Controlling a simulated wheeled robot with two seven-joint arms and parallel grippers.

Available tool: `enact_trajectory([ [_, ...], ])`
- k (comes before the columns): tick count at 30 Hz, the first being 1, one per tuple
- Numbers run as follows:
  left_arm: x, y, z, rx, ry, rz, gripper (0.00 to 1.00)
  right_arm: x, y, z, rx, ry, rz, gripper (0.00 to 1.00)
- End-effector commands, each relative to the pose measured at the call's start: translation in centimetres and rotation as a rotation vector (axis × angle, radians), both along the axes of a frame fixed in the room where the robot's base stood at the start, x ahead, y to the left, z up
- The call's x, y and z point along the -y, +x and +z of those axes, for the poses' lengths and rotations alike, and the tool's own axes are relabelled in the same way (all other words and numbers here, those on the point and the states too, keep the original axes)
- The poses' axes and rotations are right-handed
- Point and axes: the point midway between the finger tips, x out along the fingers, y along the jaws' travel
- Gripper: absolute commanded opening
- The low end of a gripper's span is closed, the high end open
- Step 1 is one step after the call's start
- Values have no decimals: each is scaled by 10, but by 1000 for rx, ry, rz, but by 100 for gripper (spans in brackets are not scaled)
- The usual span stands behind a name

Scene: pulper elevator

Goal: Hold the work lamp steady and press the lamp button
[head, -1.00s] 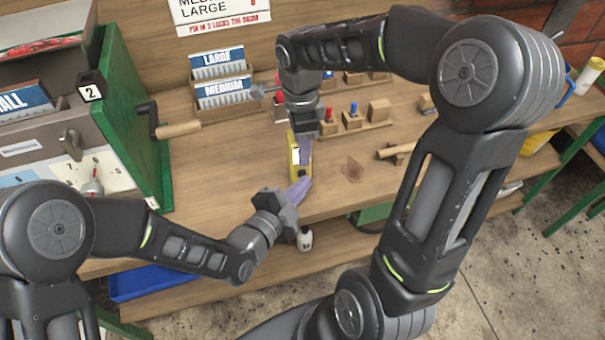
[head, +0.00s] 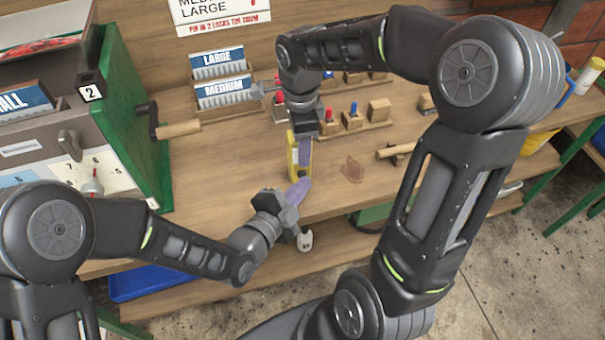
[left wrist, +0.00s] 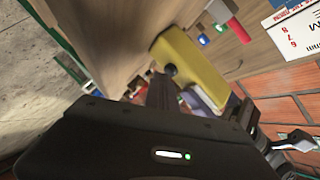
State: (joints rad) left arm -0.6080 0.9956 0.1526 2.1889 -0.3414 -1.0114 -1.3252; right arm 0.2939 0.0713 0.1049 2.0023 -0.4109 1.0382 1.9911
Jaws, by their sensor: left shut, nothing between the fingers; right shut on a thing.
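The yellow work lamp (head: 294,170) stands on the wooden bench near its front edge. It also shows in the left wrist view (left wrist: 192,66), with a dark round button (left wrist: 171,70) on the side facing my left gripper. My right gripper (head: 303,155) reaches down from above and is shut on the lamp. My left gripper (head: 302,186) is shut and empty, with its purple fingertips close to the lamp's front. In the left wrist view its fingers lie just below the button; I cannot tell whether they touch it.
Wooden racks with red and blue pegs (head: 352,118) stand behind the lamp. Card boxes (head: 222,90) are at the back, and a green machine with a wooden crank handle (head: 180,129) is at the left. A small white bottle (head: 305,240) sits below the bench edge.

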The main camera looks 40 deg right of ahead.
Motion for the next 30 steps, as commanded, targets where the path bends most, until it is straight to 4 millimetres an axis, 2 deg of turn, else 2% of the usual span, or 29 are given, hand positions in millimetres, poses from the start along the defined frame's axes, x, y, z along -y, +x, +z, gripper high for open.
enact_trajectory([
  [6, -4, -9, 0, -1, 0, 0, 0, 0, 0, 0, 0, 0, 0, 0],
  [19, -5, -13, 0, -2, 1, -2, 0, 0, 0, 0, 2, -1, 0, 0],
  [30, -18, -44, -1, -3, 2, -4, 0, 0, 1, 0, 2, -1, 0, 0],
])
